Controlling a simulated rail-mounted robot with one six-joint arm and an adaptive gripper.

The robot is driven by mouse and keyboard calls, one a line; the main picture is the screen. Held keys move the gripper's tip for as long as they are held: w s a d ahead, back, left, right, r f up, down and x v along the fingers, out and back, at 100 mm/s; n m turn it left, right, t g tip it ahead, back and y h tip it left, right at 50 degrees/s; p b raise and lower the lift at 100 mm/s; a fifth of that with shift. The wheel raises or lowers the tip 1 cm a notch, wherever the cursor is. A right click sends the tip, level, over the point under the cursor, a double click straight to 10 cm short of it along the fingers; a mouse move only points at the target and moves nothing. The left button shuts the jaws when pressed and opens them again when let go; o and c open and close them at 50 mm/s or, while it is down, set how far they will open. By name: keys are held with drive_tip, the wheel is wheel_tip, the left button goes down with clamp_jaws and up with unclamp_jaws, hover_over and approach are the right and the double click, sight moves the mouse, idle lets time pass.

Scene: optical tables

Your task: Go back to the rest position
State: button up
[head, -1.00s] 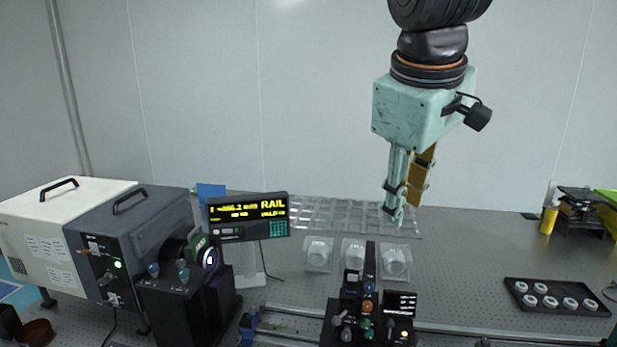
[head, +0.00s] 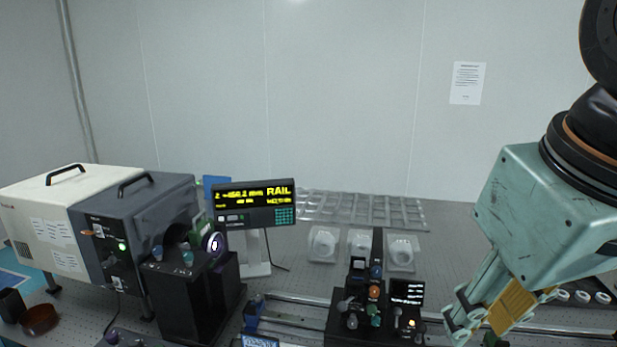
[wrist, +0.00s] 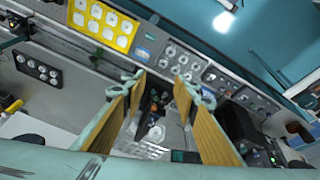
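My gripper (head: 478,322) is at the lower right of the head view, tilted with its fingers pointing down and to the left. It hangs in front of the right part of the table. In the wrist view my gripper (wrist: 160,88) shows its two fingers spread apart. Nothing is held between them. Through the gap I see dark equipment and part of the clear tray on the table below.
A black rail-mounted unit with knobs (head: 374,293) stands left of my gripper. Three clear holders with white parts (head: 362,246) and a clear gridded tray (head: 412,216) lie behind it. A rail display (head: 252,205) and a grey box (head: 150,215) stand left.

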drive_tip(key=s+f+m+b, duration=0.1)
drive_tip(key=s+f, duration=0.3)
drive_tip(key=s, duration=0.1)
drive_tip(key=shift+m, duration=0.3)
drive_tip(key=shift+r, duration=0.1)
idle(0.8)
